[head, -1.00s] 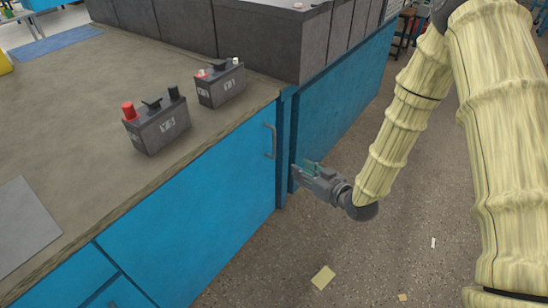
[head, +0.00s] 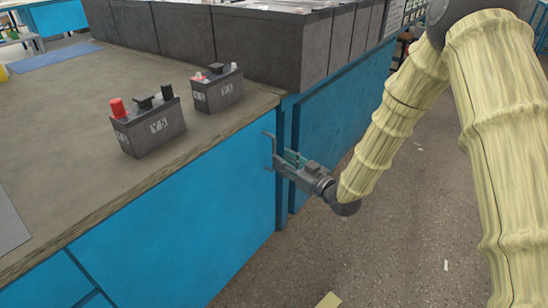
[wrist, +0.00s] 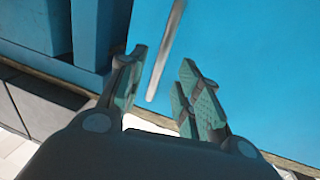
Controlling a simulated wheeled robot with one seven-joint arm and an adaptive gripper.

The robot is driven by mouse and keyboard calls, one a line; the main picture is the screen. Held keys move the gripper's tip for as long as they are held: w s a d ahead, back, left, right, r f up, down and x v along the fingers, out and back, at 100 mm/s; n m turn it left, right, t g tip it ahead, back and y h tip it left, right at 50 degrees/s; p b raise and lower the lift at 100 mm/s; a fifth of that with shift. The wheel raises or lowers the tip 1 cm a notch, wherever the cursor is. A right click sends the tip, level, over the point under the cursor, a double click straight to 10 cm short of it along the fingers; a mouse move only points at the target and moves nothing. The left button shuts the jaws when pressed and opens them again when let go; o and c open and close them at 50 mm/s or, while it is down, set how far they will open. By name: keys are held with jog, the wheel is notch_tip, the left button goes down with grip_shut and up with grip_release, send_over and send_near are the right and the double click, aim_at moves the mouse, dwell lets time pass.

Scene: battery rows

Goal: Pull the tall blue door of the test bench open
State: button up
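The tall blue door (head: 205,205) of the test bench is shut, with its face towards the aisle. Its upright grey bar handle (head: 270,148) is near the door's right edge, just under the worktop. My gripper (head: 282,162) is beside the handle, pointing left at it. In the wrist view my gripper (wrist: 162,88) is open, with green-padded fingers apart. The handle (wrist: 166,52) shows there as a slanted bar, its end between the two fingers in the picture. I cannot tell whether any finger touches it. The blue door (wrist: 240,70) fills the background.
Two dark batteries (head: 148,128) (head: 217,91) stand on the brown worktop (head: 60,120). A blue post (head: 283,205) and another blue panel (head: 340,110) lie right of the door. Dark grey boxes (head: 240,42) line the back. The speckled floor (head: 390,230) in front is mostly clear.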

jog(key=shift+b+x, duration=0.6)
jog(key=shift+x, duration=2.1)
grip_shut()
